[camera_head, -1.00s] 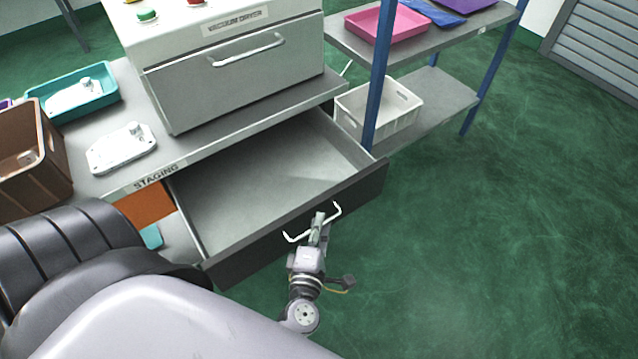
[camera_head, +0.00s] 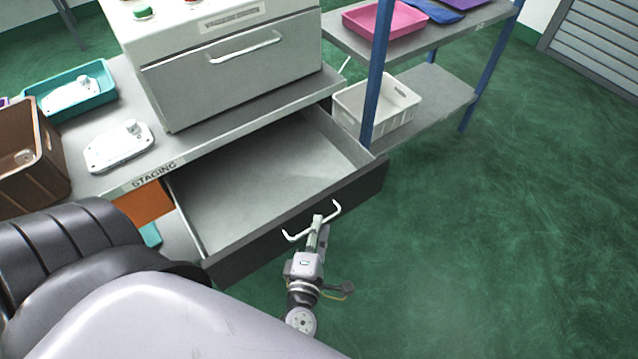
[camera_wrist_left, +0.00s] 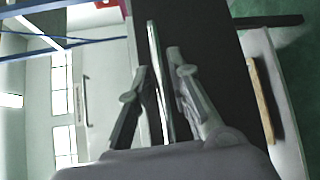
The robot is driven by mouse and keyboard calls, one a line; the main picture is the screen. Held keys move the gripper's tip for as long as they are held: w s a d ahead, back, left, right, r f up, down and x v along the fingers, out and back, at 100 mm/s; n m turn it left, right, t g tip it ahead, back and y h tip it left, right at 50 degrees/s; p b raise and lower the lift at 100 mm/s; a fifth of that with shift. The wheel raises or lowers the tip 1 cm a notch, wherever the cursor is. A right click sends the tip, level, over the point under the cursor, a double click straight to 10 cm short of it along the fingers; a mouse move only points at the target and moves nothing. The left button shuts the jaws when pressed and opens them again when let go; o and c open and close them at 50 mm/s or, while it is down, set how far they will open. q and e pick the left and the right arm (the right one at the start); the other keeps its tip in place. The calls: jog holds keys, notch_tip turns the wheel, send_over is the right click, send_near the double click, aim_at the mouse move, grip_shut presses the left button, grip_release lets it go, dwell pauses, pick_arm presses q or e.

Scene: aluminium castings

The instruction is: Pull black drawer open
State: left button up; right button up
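The black drawer (camera_head: 345,202) stands pulled out from under the steel bench, its grey inside empty. Its white bar handle (camera_head: 337,208) is on the black front. My left gripper (camera_head: 320,226) is at the handle. In the left wrist view my left gripper (camera_wrist_left: 160,72) has its two fingers apart, one on each side of the pale handle bar (camera_wrist_left: 155,60), with gaps showing beside it. The dark drawer front (camera_wrist_left: 220,70) shows right of the fingers. My right gripper is not in view.
On the bench (camera_head: 190,150) stand the vacuum dryer (camera_head: 225,85), a white casting (camera_head: 115,150), a teal tray (camera_head: 100,95) and a brown crate (camera_head: 50,165). A blue-post shelf (camera_head: 378,70) holds a white crate (camera_head: 400,97). The green floor (camera_head: 480,240) at right is clear.

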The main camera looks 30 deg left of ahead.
pick_arm(q)
jog(key=v, duration=1)
jog(key=shift+s, duration=0.1)
jog(key=s+d+f+m+g+h, duration=0.1)
jog(key=d+f+m+g+h, duration=0.15)
jog(key=f+m, duration=0.4)
jog(key=s+d+f+m+g+h, duration=0.1)
jog(key=d+f+m+h, duration=0.2)
jog(key=f, duration=0.7)
jog(key=s+d+f+m+g+h, duration=0.1)
jog(key=s+d+f+m+h, duration=0.15)
jog(key=f+m, duration=0.45)
jog(key=s+a+f+m+g+y, duration=0.1)
jog(key=s+a+f+m+g, duration=0.4)
jog(key=s+a+f, duration=0.2)
jog(key=s+a+f+m+g, duration=0.4)
jog(key=s+a+f+m, duration=0.1)
jog(key=s+f, duration=0.4)
jog(key=shift+s+a+f+g+y+p, duration=0.35)
jog(key=shift+a+f+y+p, duration=0.1)
jog(key=shift+a+f, duration=0.5)
